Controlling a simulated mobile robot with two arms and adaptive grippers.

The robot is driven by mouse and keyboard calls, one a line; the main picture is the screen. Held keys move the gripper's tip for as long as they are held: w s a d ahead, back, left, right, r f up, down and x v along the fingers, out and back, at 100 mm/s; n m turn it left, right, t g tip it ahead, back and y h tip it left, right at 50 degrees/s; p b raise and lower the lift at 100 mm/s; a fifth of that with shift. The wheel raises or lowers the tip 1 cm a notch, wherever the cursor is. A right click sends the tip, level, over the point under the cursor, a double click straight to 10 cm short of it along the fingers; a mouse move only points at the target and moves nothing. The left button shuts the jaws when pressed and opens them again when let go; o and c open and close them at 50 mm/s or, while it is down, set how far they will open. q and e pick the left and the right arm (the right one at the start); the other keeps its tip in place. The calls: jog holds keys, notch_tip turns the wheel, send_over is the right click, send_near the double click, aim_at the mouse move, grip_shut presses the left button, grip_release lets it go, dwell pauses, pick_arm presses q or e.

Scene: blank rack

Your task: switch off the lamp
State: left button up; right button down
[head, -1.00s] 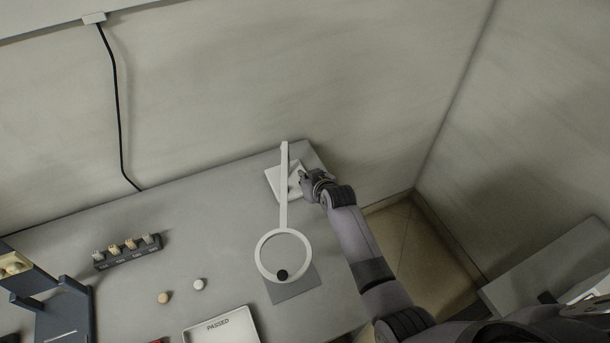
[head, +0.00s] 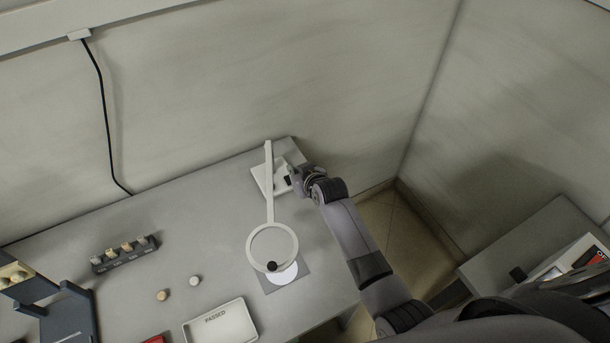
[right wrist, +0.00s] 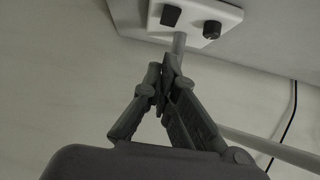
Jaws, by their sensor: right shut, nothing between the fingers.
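The lamp (head: 269,205) is white, with a flat base, a straight arm and a ring-shaped head over a grey mat (head: 300,285). A white round patch (head: 287,273) shows on the mat under the ring; I cannot tell if it is lamplight. In the right wrist view the base (right wrist: 190,23) carries a dark rocker switch (right wrist: 171,16) and a round dark knob (right wrist: 211,30). My right gripper (head: 291,179) is shut and empty at the right side of the base. Its fingertips (right wrist: 170,72) appear just short of the base; contact is unclear. My left gripper is out of view.
A tray marked PASSED (head: 222,324), two small round pieces (head: 178,288) and a dark rack with several pieces (head: 124,254) lie left of the lamp on the grey table (head: 205,215). A wall stands close behind.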

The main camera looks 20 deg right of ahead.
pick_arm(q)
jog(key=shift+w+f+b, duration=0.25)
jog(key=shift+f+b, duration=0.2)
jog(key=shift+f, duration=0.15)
pick_arm(e)
jog(key=v, duration=0.7)
jog(key=shift+r, duration=0.1)
pick_arm(q)
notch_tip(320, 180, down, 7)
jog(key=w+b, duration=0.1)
jog(key=b, duration=0.6)
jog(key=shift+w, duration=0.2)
pick_arm(e)
jog(key=shift+w+d+r, duration=0.25)
jog(key=shift+w+r, duration=0.15)
jog(key=shift+w, duration=0.05)
jog(key=shift+w, duration=0.1)
